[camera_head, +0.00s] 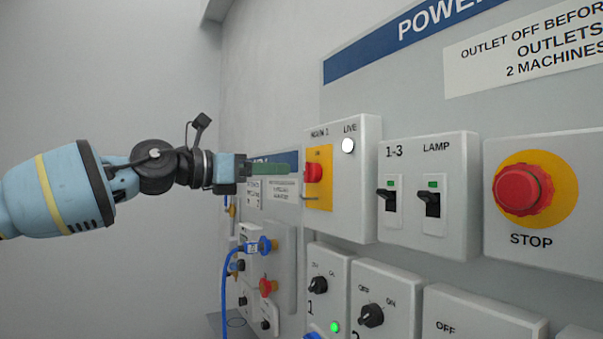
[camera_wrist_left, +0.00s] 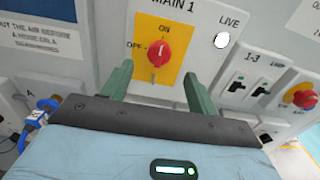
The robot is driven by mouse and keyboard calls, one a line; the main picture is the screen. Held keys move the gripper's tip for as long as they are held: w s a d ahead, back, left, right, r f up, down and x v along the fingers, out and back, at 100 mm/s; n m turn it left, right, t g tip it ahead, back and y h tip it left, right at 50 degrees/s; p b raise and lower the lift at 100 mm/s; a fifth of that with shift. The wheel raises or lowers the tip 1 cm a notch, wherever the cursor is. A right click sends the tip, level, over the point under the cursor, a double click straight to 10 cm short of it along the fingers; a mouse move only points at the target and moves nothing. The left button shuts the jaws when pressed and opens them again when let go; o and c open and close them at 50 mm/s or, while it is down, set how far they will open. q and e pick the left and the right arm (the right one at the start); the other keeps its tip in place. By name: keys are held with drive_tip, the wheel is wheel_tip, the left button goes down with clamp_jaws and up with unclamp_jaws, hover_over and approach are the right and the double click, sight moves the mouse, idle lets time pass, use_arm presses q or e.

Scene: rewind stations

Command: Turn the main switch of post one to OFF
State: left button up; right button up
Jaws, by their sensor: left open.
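The main switch of post one is a red knob (camera_head: 313,173) on a yellow plate (camera_head: 325,200), on a box labelled MAIN 1 (camera_head: 357,200). In the left wrist view the knob (camera_wrist_left: 157,52) has a white mark standing roughly upright, toward ON; OFF is printed at its left. My left gripper (camera_head: 294,182) is open and points at the switch. In the left wrist view its two green fingers (camera_wrist_left: 157,75) stand apart, left and right of the knob's lower part. I cannot tell whether they touch it. My right gripper is not in view.
A white LIVE lamp (camera_head: 348,146) is on the same box. To its right are a 1-3 and LAMP breaker box (camera_head: 428,185) and a red STOP button (camera_head: 518,188). Black rotary switches (camera_head: 371,316) sit below. A blue hose (camera_head: 225,285) hangs at the lower left.

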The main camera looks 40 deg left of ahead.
sight(305, 171)
use_arm(q)
drive_tip(key=shift+x, duration=3.8)
drive_tip(key=c, duration=1)
